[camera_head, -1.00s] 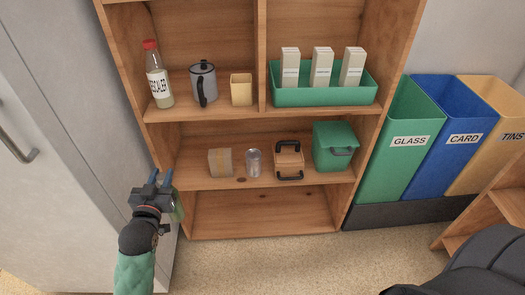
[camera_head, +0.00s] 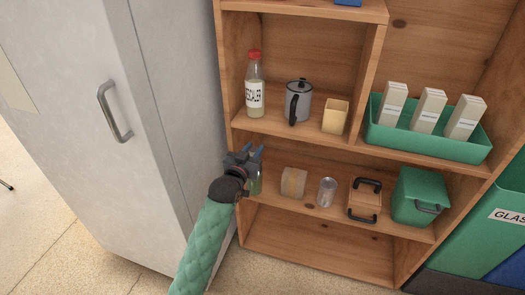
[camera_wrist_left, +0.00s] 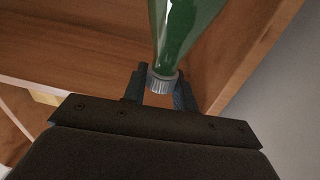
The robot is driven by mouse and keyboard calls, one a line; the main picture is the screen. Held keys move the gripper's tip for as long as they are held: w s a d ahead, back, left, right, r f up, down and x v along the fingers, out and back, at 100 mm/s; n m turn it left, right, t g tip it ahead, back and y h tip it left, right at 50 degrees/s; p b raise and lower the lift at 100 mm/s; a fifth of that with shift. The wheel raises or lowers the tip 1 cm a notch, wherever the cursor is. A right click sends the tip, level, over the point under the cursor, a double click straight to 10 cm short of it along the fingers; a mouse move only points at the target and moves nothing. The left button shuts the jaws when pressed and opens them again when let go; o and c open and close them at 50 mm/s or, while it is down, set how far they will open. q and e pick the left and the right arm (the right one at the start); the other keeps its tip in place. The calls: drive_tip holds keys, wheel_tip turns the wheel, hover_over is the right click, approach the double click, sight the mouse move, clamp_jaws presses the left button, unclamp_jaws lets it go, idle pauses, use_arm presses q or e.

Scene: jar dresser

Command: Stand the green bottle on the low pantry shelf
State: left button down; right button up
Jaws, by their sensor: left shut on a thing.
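My left gripper (camera_head: 252,158) is shut on the green bottle, with its fingers around the grey cap and neck in the left wrist view (camera_wrist_left: 160,85). The bottle (camera_head: 256,184) hangs below the fingers, partly hidden by my gripper. In the head view it shows at the left end of the low pantry shelf (camera_head: 335,218), just inside the left side panel. I cannot tell whether its base touches the shelf. In the wrist view the green bottle body (camera_wrist_left: 185,25) runs away from the gripper, with wood around it. My right gripper is not in view.
On the low shelf, right of the bottle, stand a cardboard box (camera_head: 293,182), a tin (camera_head: 327,191), a wooden box with black handles (camera_head: 363,204) and a green bin (camera_head: 416,197). Above are a red-capped bottle (camera_head: 254,90) and a jug (camera_head: 298,103). A grey cabinet (camera_head: 150,70) stands left.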

use_arm(q)
drive_tip(key=a+f+x, duration=0.1)
drive_tip(key=x, duration=0.7)
wheel_tip(320, 180, down, 6)
drive_tip(key=b, duration=0.1)
drive_tip(key=shift+w+d, duration=0.3)
drive_tip(key=shift+w, duration=0.15)
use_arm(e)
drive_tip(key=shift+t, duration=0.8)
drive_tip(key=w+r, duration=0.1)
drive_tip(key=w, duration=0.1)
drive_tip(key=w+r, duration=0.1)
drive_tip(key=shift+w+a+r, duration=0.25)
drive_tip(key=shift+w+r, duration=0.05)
use_arm(q)
drive_tip(key=c, duration=1.5)
unclamp_jaws()
drive_tip(key=shift+f, duration=0.15)
drive_tip(key=shift+c, duration=0.2)
drive_tip(key=o, duration=0.4)
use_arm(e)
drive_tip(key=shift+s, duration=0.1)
use_arm(q)
drive_tip(key=shift+o, duration=0.2)
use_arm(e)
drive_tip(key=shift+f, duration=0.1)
